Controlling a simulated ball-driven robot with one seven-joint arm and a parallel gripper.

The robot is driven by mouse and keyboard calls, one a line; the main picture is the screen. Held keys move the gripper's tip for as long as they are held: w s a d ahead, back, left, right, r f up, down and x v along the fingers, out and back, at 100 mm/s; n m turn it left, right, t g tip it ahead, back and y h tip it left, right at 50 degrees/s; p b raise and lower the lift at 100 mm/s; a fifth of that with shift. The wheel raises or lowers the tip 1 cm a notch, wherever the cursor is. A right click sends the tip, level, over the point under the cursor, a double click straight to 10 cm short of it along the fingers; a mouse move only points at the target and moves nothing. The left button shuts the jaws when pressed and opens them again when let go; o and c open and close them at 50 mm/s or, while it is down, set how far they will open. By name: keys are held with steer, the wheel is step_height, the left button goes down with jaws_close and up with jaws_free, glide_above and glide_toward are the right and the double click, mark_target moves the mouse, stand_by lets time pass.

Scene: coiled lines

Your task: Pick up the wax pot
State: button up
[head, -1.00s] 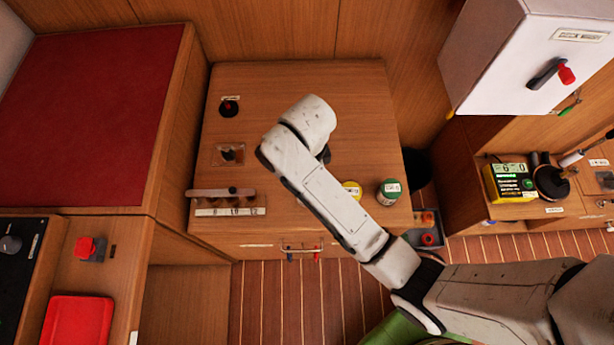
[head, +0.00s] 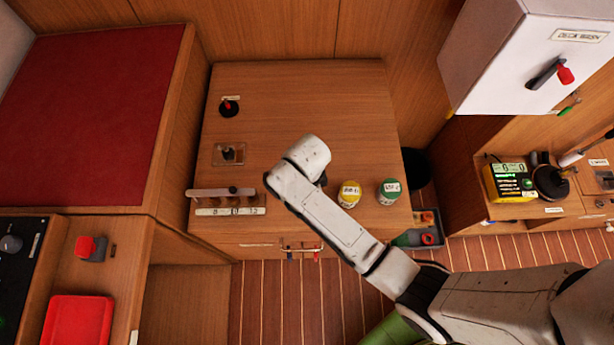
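Two small round pots stand upright on the wooden cabinet top (head: 300,105), near its front right. One is a yellow-lidded pot (head: 349,193), the other a green-lidded pot (head: 389,190) to its right. Both have white labels too small to read surely, so I cannot tell which is the wax pot. My arm reaches in from the lower right, its wrist end over the middle of the cabinet top, left of the yellow pot. My gripper's fingers are hidden beneath the wrist. Both pots stand apart from the visible arm.
A white box (head: 520,65) overhangs at right. The cabinet top's back right is clear.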

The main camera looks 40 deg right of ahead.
steer(key=shift+c, duration=0.3)
steer(key=c, duration=1.1)
steer(key=shift+r, duration=0.15)
